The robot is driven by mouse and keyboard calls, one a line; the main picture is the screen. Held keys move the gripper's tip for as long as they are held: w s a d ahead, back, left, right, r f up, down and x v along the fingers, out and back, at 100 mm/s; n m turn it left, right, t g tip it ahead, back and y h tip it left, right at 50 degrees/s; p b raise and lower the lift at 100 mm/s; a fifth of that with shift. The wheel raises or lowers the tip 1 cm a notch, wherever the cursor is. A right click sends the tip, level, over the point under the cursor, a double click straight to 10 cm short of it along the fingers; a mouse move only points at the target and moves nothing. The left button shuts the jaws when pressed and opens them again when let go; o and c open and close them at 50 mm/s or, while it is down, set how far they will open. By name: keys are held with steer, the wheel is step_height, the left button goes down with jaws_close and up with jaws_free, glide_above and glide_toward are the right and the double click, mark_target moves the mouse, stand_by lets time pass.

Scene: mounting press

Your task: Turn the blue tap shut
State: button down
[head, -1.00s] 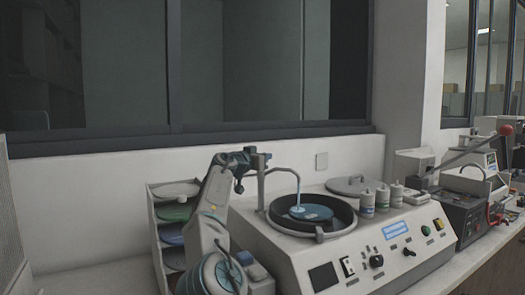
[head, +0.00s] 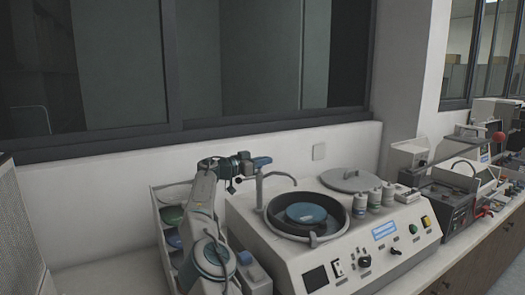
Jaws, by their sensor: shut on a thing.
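The blue tap handle (head: 263,161) shows at the top of the grey bent spout (head: 268,182), which stands at the left of the machine's round bowl. It sticks out to the right of my gripper (head: 248,164). My gripper is shut on the blue tap; the fingertips are small and partly hidden from this view. The spout's end hangs over the bowl (head: 343,226). A blue disc (head: 306,213) lies in the bowl. I see no water stream under the spout.
The white machine (head: 300,257) has knobs and a display on its front. Several bottles (head: 374,200) and a round lid (head: 351,178) stand behind the bowl. A rack of discs (head: 172,216) is left of my arm. The wall and window are close behind.

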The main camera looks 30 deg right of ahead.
steer(key=shift+s+f+m+g+p, duration=0.1)
steer(key=shift+f+m+g+p, duration=0.2)
steer(key=shift+g+p, duration=0.5)
steer(key=c, duration=1.5)
jaws_free()
steer(key=shift+r+t, duration=0.1)
steer(key=shift+t, duration=0.3)
steer(key=shift+d, duration=0.15)
steer(key=n+t+b, duration=0.1)
steer(key=t+b, duration=0.1)
steer(key=b, duration=0.4)
steer(key=n+t+b, duration=0.1)
steer(key=b, duration=0.2)
steer(key=n+t+b, duration=0.1)
steer(key=t+b, duration=0.1)
steer(key=b, duration=0.1)
steer(key=n+t+b, duration=0.1)
steer(key=b, duration=0.2)
steer(key=shift+w+y, duration=0.35)
steer(key=shift+y, duration=0.05)
